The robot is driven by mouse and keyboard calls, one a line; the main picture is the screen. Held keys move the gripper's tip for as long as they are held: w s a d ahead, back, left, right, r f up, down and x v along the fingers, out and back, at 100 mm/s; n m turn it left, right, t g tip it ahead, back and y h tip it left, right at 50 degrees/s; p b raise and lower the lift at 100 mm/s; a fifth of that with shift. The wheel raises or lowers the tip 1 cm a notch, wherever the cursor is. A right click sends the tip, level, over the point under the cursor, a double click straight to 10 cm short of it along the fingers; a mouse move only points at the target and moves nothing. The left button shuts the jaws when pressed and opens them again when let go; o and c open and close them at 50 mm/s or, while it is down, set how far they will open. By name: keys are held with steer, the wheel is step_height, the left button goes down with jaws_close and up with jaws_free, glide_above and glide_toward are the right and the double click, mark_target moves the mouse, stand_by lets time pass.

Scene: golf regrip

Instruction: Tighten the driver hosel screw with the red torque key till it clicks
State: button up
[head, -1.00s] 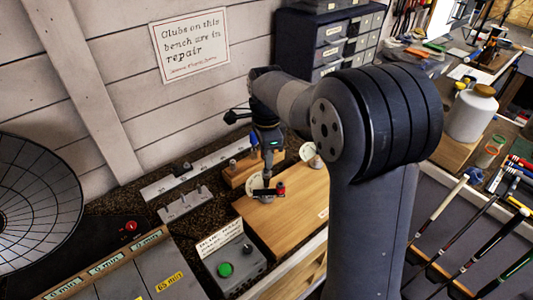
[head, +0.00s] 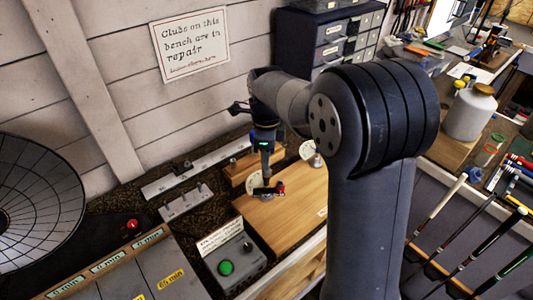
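My gripper (head: 266,190) points down just above the light wooden board (head: 296,213), in front of a pale round disc. A small red piece (head: 281,187) shows at the right end of the dark fingertips; it may be part of the red torque key. I cannot tell whether the fingers grip it. The driver head, its hosel and the screw cannot be made out at this size; the wrist and fingers cover part of that spot.
A grey box with a green button (head: 225,268) stands in front of the board. A second pale disc (head: 306,150) and a wooden block (head: 238,171) stand behind. Grey rails (head: 186,204) lie left. Club shafts (head: 437,212) and a white jar (head: 470,112) are at right.

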steer(key=n, duration=1.7)
stand_by(0.4)
jaws_close()
